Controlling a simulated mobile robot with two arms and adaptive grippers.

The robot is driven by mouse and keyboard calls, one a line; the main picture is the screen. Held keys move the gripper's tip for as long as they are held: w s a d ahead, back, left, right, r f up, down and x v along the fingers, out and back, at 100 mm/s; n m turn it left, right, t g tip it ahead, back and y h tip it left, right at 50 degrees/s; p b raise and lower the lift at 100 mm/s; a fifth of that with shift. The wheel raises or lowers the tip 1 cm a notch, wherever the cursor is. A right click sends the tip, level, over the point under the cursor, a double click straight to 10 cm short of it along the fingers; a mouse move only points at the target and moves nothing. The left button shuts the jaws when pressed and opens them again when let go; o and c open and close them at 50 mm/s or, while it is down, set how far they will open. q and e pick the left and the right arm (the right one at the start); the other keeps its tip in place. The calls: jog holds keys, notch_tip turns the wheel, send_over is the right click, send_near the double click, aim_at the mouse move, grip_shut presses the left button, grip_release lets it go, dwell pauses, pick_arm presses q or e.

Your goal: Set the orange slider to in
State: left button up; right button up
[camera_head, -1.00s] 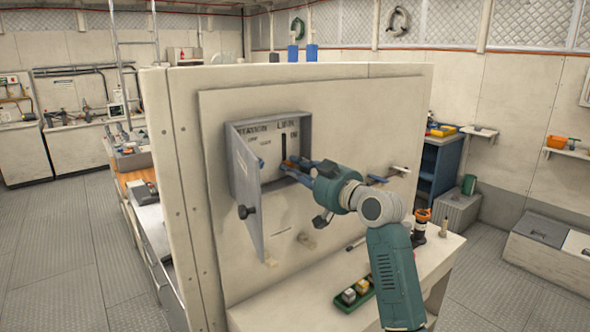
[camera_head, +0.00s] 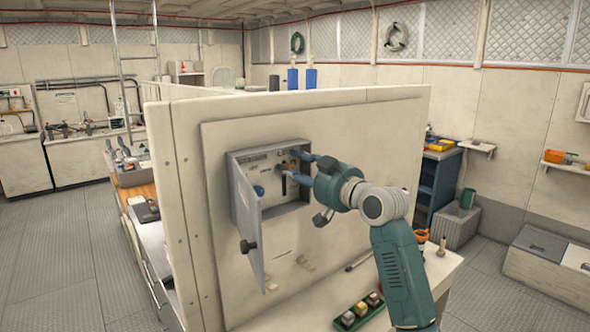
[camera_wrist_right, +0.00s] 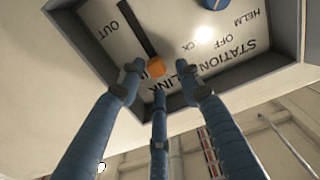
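The orange slider (camera_head: 283,167) sits near the top of its black slot (camera_head: 284,186) in the open grey wall box (camera_head: 233,200). In the right wrist view the orange slider (camera_wrist_right: 156,67) is at the slot end beside the partly covered "IN" label, away from "OUT". My right gripper (camera_head: 296,168) is in front of the box opening, its three blue fingers spread. In the right wrist view the fingertips (camera_wrist_right: 160,78) stand apart around the slider, with gaps visible beside it. Contact cannot be told. My left gripper is not in view.
The box door (camera_head: 246,225) hangs open toward the left, with a black knob. A blue knob (camera_head: 259,190) is inside the box, left of the slot. Below, a shelf holds a green tray (camera_head: 350,319) with several small blocks.

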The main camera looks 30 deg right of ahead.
jog(key=shift+s+f, duration=0.1)
jog(key=shift+f, duration=0.1)
jog(key=s, duration=1.1)
jog(key=shift+s+d, duration=0.35)
jog(key=shift+d, duration=0.1)
